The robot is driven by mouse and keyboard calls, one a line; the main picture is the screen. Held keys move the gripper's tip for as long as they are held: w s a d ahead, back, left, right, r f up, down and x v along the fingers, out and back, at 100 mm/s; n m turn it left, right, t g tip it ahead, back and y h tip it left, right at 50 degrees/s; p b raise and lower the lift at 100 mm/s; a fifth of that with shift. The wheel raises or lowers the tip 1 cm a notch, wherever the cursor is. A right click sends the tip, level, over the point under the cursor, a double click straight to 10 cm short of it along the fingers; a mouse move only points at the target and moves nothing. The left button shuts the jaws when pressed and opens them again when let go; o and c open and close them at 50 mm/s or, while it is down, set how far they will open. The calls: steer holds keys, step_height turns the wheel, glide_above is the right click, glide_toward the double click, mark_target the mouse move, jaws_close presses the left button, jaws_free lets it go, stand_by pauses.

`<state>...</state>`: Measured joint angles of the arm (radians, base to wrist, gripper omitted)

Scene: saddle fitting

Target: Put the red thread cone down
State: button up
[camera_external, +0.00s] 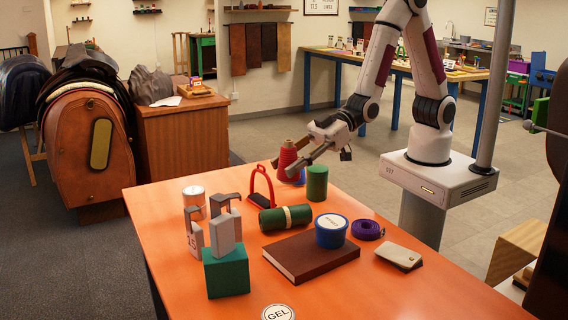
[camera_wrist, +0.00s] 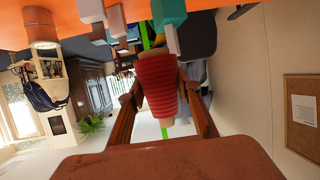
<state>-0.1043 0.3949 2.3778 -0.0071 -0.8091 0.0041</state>
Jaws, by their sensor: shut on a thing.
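The red thread cone (camera_external: 288,154) is held between the two fingers of my gripper (camera_external: 283,168) over the far edge area of the orange table. In the wrist view the ribbed red cone (camera_wrist: 157,86) sits between the brown-looking fingers, with its pale core showing at both ends. The fingers hide part of its lower half in the external view. A blue object (camera_external: 298,178) shows just below and behind the cone. I cannot tell whether the cone touches it or the table.
A green cylinder (camera_external: 317,183) stands close right of the cone, and a red stirrup (camera_external: 262,188) stands close left. A green roll (camera_external: 285,218), brown book (camera_external: 311,256), blue tub (camera_external: 331,231) and purple strap roll (camera_external: 367,230) lie nearer. The table's front right (camera_external: 430,295) is clear.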

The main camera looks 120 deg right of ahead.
steer(key=d+r+m+h, duration=0.1)
steer(key=d+r, duration=0.2)
steer(key=d, duration=0.3)
steer(key=shift+d+f+n+y, duration=0.95)
steer(key=shift+d+f, duration=0.85)
steer(key=shift+f, duration=0.45)
steer(key=shift+s+d+f+n+g+y, duration=0.1)
steer(key=shift+s+f+n+g+y, duration=0.85)
steer(key=shift+s+f, duration=2.2)
steer(key=shift+s+a+f+n+g+y, duration=0.2)
steer(key=shift+s+f+n+y, duration=1.25)
steer(key=shift+s, duration=3.25)
steer(key=shift+s+d+f+n+g+y, duration=0.2)
steer(key=shift+s+f+n+g+y, duration=0.75)
steer(key=shift+s+f, duration=2.2)
steer(key=shift+s+r+y, duration=0.3)
steer(key=shift+s+r, duration=0.45)
steer(key=shift+s, duration=0.05)
steer(key=shift+f, duration=2.4)
